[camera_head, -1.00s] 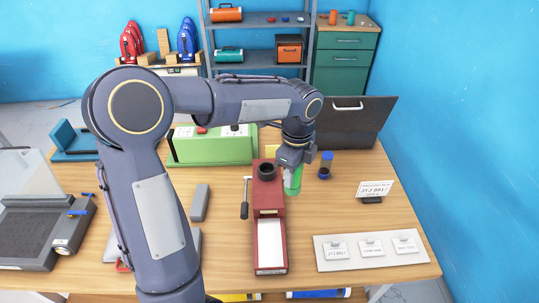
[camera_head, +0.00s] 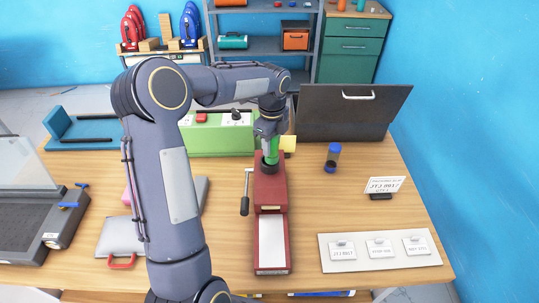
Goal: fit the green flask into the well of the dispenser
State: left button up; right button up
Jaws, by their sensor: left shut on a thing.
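The dispenser (camera_head: 271,198) is a long red device on the table with a dark round well (camera_head: 270,167) at its far end, a black side lever and a white front tray. My left gripper (camera_head: 269,138) is shut on the green flask (camera_head: 271,150) and holds it about upright. The flask's lower end meets the dark rim of the well in the picture; I cannot tell how deep it sits, as its bottom is hidden. My right gripper is not in view.
A green machine (camera_head: 218,141) and a dark upright panel (camera_head: 350,113) stand behind. A white board with tags (camera_head: 380,252) lies front right. My left arm hides part of the table's left side.

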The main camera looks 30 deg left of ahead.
pick_arm(q)
jog(key=shift+w+a+f, duration=0.2)
jog(key=shift+a+f, duration=0.1)
jog(key=shift+f, duration=0.2)
jog(key=f+b, duration=0.3)
jog(key=shift+w+a+f, duration=0.1)
jog(key=shift+a+f, duration=0.1)
jog(key=shift+f, duration=0.1)
jog(key=shift+r, duration=0.1)
jog(key=o, duration=0.6)
jog(key=shift+f, duration=0.2)
jog(key=o, duration=0.5)
jog(key=shift+c, duration=0.2)
jog(key=shift+r, duration=0.1)
